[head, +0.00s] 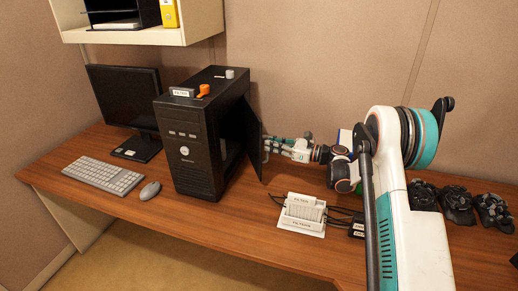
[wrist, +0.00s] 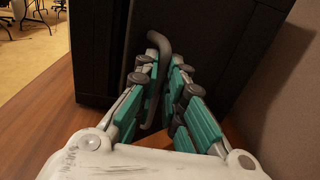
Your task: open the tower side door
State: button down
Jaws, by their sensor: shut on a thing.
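The black computer tower (head: 188,145) stands upright on the desk. Its side door (head: 254,140) is a dark panel on the right side, standing ajar at an angle with a dark gap between it and the case. My gripper (head: 270,143) is at the outer face of this door, reaching in from the right. In the wrist view my gripper (wrist: 165,75) has its teal-padded fingers closed around a grey bent handle (wrist: 163,45) on the dark door panel (wrist: 215,45). The handle's lower part shows between the fingers. The inside of the tower is mostly hidden.
An orange item (head: 203,90) and a small grey cylinder (head: 230,74) sit on the tower. A white filter tray (head: 300,222) and cables lie right of it on the desk (head: 225,225). Monitor (head: 125,98), keyboard (head: 103,175) and mouse (head: 150,190) are left. Dark objects (head: 457,203) stand far right.

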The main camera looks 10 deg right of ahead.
jog(key=shift+w+d+r, duration=0.15)
jog(key=shift+w+d, duration=0.35)
jog(key=shift+d, duration=0.2)
jog(key=shift+w+d+r, duration=0.1)
jog(key=shift+w+d, duration=0.4)
jog(key=shift+d, duration=0.15)
jog(key=c, duration=1.7)
grip_release()
jog(key=shift+a+f, duration=0.1)
jog(key=shift+a, duration=0.2)
jog(key=shift+d, duration=0.15)
